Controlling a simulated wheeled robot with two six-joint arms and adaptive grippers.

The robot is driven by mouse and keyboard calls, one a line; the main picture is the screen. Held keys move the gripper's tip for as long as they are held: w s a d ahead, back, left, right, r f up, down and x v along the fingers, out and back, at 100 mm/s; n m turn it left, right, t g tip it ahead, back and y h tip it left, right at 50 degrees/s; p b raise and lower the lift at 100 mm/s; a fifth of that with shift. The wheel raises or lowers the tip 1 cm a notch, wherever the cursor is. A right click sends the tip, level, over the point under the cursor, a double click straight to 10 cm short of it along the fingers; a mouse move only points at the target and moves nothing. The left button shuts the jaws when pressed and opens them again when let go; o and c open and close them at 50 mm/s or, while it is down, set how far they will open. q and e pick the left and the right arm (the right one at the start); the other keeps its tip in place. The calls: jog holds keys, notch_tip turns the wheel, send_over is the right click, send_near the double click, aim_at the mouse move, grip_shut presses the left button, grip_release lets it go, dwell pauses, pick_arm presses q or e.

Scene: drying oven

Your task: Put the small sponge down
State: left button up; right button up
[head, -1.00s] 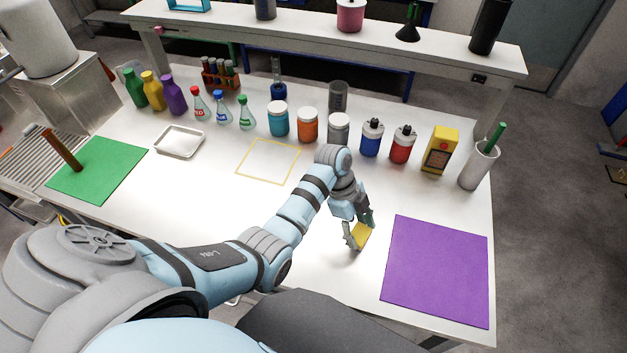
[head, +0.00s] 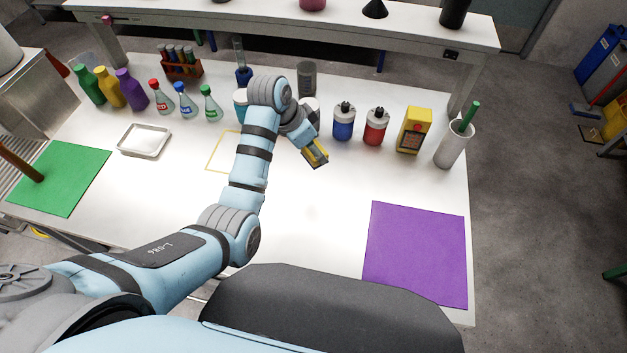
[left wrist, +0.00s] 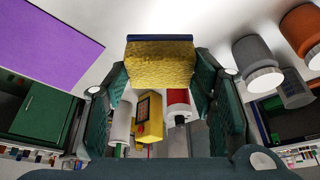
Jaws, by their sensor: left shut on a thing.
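The small sponge (head: 317,156) is yellow with a dark edge. My left gripper (head: 313,149) is shut on it and holds it over the white table, near the row of jars and bottles. In the left wrist view the sponge (left wrist: 160,64) sits between the two dark fingers of my left gripper (left wrist: 161,80), its rough yellow face showing and a dark blue strip along its top edge. The exact gap between sponge and table is hard to tell. My right gripper is not in view.
A purple mat (head: 415,254) lies front right, a green mat (head: 62,180) at left. A white tray (head: 144,141) and a yellow outlined square (head: 219,153) lie left of the sponge. Blue (head: 343,122) and red (head: 376,127) bottles stand right of it. The middle front table is clear.

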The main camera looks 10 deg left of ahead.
pick_arm(q)
notch_tip(320, 180, down, 14)
jog(key=b, duration=0.2)
jog(key=shift+b, duration=0.3)
jog(key=o, duration=0.8)
jog(key=shift+f, duration=0.1)
jog(key=shift+c, duration=0.2)
jog(key=o, duration=0.5)
jog(key=shift+c, duration=0.2)
